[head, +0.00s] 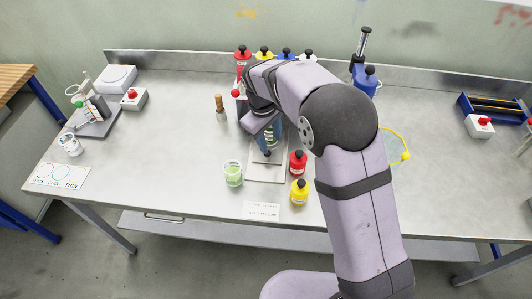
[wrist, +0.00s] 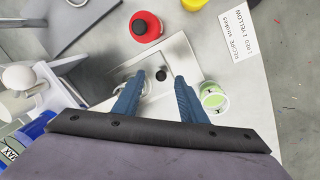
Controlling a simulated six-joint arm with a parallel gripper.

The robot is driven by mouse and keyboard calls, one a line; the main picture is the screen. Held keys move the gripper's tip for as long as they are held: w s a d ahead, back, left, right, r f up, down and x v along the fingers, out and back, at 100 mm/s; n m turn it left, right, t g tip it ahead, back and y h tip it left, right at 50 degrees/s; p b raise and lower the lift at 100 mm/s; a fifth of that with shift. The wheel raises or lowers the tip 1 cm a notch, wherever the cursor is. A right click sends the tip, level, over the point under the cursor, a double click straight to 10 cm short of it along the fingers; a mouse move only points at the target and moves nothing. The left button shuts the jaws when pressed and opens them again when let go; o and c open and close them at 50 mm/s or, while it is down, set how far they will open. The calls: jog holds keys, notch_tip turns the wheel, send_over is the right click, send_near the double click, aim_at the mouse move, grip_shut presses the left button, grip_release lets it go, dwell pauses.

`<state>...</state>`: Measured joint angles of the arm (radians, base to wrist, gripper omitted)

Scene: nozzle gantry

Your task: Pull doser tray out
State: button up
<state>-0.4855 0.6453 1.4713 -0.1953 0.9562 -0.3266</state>
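The doser tray (head: 266,175) is a pale square plate on the bench below my gripper. In the wrist view the tray (wrist: 181,48) has a dark round knob (wrist: 161,74) near its middle. My gripper (wrist: 160,77) is open, with its blue fingers apart on either side of the knob in that view. Whether they touch it or hover above it cannot be told. In the head view my arm hides most of the gripper and the back of the tray.
A cup of green liquid (head: 232,174) stands left of the tray. Red (head: 298,162) and yellow (head: 299,191) bottles stand to its right. A recipe card (head: 261,211) lies in front near the bench edge. Several coloured bottles stand behind. The bench's left middle is clear.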

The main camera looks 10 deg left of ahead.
jog(key=shift+n, duration=0.3)
jog(key=shift+w+a+f+p, duration=0.25)
jog(key=shift+w+f+p, duration=0.15)
jog(key=shift+f, duration=0.95)
jog(key=shift+w+a+f+p, duration=0.25)
jog(key=shift+f+p, duration=0.2)
jog(key=shift+f, duration=0.85)
jog(key=shift+w+a+f+p, duration=0.2)
jog(key=shift+w+f+p, duration=0.2)
jog(key=shift+f, duration=0.95)
jog(key=shift+c, duration=0.3)
jog(key=shift+s, duration=0.1)
grip_shut()
